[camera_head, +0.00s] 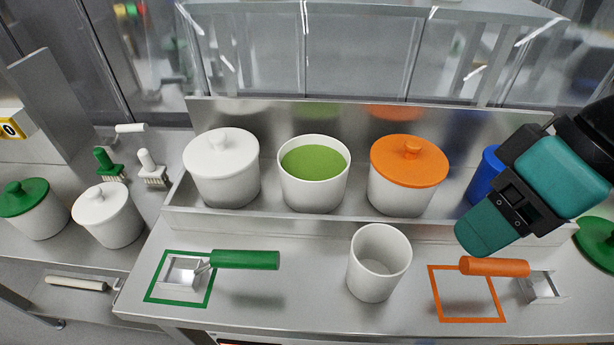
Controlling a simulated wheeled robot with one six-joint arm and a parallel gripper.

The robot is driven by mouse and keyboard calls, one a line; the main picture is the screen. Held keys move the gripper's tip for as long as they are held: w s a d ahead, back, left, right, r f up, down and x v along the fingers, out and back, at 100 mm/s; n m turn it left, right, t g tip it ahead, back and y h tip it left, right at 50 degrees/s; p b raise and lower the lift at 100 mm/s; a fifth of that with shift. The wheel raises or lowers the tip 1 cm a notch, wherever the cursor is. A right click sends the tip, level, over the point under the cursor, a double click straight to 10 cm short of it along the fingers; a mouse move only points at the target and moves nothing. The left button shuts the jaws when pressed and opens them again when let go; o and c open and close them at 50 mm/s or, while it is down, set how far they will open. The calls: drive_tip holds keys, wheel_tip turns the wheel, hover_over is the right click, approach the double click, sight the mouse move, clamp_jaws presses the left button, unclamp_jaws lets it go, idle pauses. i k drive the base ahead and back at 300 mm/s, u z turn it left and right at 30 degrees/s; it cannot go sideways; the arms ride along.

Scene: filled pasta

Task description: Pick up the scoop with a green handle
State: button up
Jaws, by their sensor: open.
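The scoop with a green handle (244,260) lies on the steel counter at the left. Its metal pan (182,273) sits inside a green square outline (153,292), and its handle points right, past the outline's edge. My gripper (482,232) has teal fingers and is at the right, above the counter and in front of a blue container. It is far from the green-handled scoop, close above an orange-handled scoop in this view. It is open, and I see nothing held in it; the gap between its fingertips is hard to make out.
An empty white cup (379,263) stands between the two scoops. The orange-handled scoop (494,266) lies across an orange outline (436,296). Behind, a trough holds a white lidded pot (222,168), an open pot of green contents (314,174) and an orange-lidded pot (408,175).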

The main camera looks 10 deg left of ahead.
sight(183, 274)
drive_tip(key=u, duration=1.4)
